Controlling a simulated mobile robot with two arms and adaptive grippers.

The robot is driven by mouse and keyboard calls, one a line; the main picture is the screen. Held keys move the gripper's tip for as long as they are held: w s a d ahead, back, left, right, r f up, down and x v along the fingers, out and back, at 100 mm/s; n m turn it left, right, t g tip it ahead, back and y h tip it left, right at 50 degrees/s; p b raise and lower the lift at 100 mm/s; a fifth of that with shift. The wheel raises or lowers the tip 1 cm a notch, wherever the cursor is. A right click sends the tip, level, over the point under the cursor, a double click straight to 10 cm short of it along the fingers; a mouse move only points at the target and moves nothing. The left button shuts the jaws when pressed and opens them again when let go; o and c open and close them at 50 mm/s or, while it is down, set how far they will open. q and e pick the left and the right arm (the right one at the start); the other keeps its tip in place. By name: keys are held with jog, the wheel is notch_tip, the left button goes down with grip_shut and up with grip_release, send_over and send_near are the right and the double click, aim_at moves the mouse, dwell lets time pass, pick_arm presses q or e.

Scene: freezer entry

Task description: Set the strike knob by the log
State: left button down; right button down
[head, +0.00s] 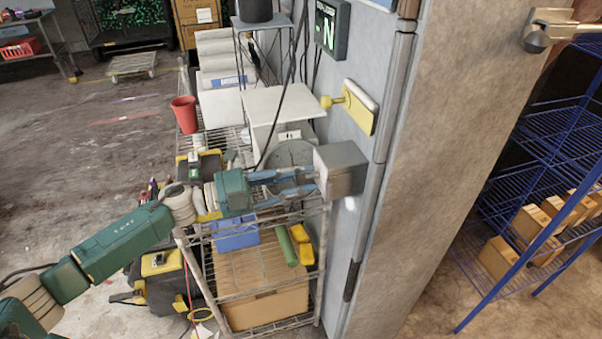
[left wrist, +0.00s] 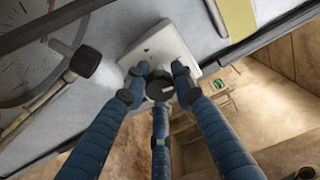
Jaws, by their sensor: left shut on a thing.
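A grey box (head: 341,170) stands out from the freezer wall at the door frame. My left gripper (head: 313,181) reaches it from the left, its blue fingers up against it. In the left wrist view, a pale square plate (left wrist: 172,48) carries a dark round knob (left wrist: 160,88) with a light mark on its face. The left gripper (left wrist: 160,82) has three fingers closed around this knob. In the head view the knob is hidden by the fingers and box. A dark display (head: 331,28) with a green N hangs higher on the wall; I cannot make out a log for certain. My right gripper is not in view.
A round dial (head: 290,154) is behind the fingers. A wire rack (head: 218,300) with a carton (head: 265,308) stands below. A blue shelf (head: 523,212) is at right. Floor at left is partly clear.

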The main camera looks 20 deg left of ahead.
pick_arm(q)
jog(key=shift+s+d+f+n+p, duration=0.15)
jog(key=shift+n+p, duration=0.1)
jog(key=shift+n, duration=0.3)
jog(key=shift+s+a+f+n+p, duration=0.1)
jog(key=shift+n+p, duration=0.15)
jog(key=shift+n, duration=0.3)
jog(key=c, duration=1.4)
grip_release()
jog(key=shift+w+r, duration=0.1)
jog(key=shift+r, duration=0.05)
jog(key=v, duration=1.2)
